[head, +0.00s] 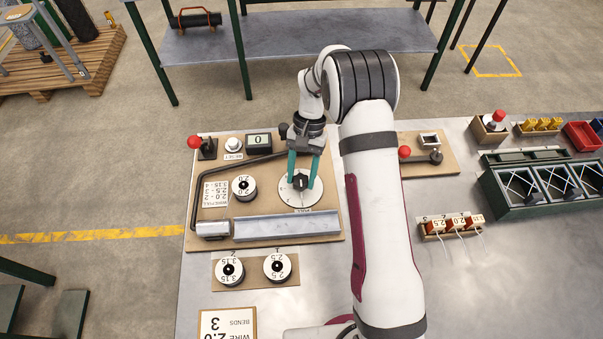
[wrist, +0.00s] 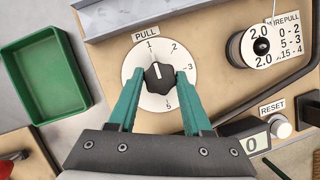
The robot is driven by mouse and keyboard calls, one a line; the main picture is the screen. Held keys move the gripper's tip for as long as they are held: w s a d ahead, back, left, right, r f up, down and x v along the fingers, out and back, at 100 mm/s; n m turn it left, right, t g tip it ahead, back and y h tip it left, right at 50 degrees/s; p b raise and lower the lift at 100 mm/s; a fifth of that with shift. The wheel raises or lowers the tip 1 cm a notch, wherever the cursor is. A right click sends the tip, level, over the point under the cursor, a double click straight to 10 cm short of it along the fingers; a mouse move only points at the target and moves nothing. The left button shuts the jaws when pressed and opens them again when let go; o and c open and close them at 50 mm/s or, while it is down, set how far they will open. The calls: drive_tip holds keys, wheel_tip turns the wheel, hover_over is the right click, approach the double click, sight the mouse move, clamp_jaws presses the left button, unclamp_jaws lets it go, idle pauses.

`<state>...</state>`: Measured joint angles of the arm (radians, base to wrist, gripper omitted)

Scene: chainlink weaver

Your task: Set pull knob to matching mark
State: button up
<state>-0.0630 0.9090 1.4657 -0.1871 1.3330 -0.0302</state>
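The pull knob (head: 300,182) is a black knob on a round white dial under a PULL label. In the wrist view the knob (wrist: 158,77) has a white pointer line towards mark 1. Marks 1, 2, 3 and 5 show on the dial (wrist: 152,100); mark 4 seems hidden by a finger. My gripper (head: 302,187) has teal fingers reaching down over the dial. In the wrist view my gripper (wrist: 160,73) is open, one finger either side of the knob, with narrow gaps. A wire/pull chart (head: 215,192) lists 2.0 - 2, 2.5 - 3, 3.15 - 4.
A spool marked 2.0 (head: 243,188) sits beside the chart. A card (head: 228,324) reads wire 2.0, bends 3. A bent dark bar (head: 197,190), a metal channel (head: 285,228) and a RESET button (head: 233,145) are near the dial. A green tray (wrist: 45,78) lies left in the wrist view.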

clamp_jaws()
drive_tip(key=shift+m, duration=0.4)
drive_tip(key=m+t+y, duration=0.1)
drive_tip(key=m, duration=0.2)
drive_tip(key=shift+d+m, duration=0.15)
drive_tip(key=shift+m, duration=0.25)
drive_tip(key=shift+s+m+t+y, duration=0.1)
drive_tip(key=shift+m+t+y, duration=0.25)
drive_tip(key=shift+m, duration=0.7)
drive_tip(key=shift+s+m+t+y, duration=0.1)
drive_tip(key=shift+m+t+y, duration=0.2)
drive_tip(key=shift+m, duration=0.75)
drive_tip(key=o, duration=0.7)
unclamp_jaws()
drive_tip(key=shift+c, duration=0.2)
